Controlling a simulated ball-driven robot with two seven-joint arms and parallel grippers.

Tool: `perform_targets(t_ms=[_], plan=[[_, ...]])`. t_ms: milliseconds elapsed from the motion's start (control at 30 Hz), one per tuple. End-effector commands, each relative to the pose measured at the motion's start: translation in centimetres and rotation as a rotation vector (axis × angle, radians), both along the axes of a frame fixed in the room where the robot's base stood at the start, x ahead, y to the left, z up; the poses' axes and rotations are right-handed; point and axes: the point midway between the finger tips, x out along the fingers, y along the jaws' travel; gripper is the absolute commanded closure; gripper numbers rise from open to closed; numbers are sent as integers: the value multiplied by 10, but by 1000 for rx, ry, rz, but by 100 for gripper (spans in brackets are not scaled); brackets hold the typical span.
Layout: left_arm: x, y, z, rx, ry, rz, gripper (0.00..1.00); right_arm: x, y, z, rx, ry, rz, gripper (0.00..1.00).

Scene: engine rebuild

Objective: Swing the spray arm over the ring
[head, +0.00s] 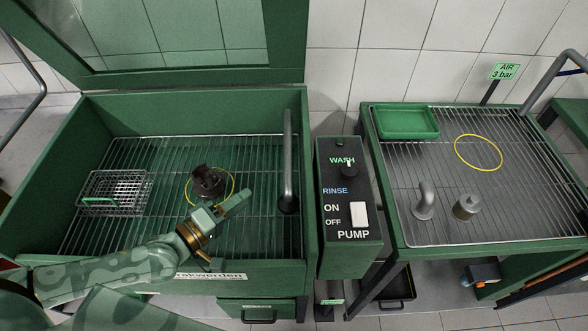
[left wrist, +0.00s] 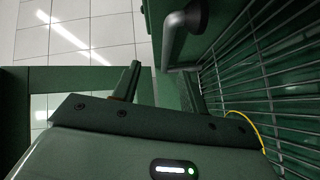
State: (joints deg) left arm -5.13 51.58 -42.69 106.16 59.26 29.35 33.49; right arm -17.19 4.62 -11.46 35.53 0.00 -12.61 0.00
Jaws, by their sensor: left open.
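The spray arm (head: 288,155) is a grey bent pipe along the right wall of the open green washer; it points away from the ring. The yellow ring (head: 187,192) lies on the wire rack, left of the pipe, with a dark metal part (head: 207,181) inside it. My left gripper (head: 247,195) hangs over the rack between ring and pipe, open and empty. In the left wrist view, the pipe (left wrist: 174,40) shows beyond the two parted fingers (left wrist: 162,88), apart from them. Part of the ring (left wrist: 252,126) shows at the right. My right gripper is not in view.
A wire basket (head: 118,190) stands at the rack's left. The control box (head: 345,215) with wash, rinse and pump switches is right of the washer. The right table holds a green tray (head: 407,136), a second yellow ring (head: 457,151) and two grey metal parts. The raised lid (head: 180,76) is behind.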

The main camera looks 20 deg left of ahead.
Motion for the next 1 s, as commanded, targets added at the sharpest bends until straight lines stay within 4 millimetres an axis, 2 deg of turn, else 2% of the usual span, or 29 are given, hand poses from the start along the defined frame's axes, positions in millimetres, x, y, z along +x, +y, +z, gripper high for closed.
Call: perform_targets(t_ms=[133, 267, 700, 833, 1000], plan=[[-3, 2, -10, -112, 115, 34, 57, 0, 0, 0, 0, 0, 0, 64], [9, -4, -12, -126, 124, 40, 57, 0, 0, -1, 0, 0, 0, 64], [101, -54, -27, -122, 121, 39, 57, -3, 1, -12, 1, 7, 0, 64], [121, -65, -31, -122, 122, 39, 57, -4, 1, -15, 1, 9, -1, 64], [134, -72, -33, -118, 122, 38, 57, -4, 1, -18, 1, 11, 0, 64]])
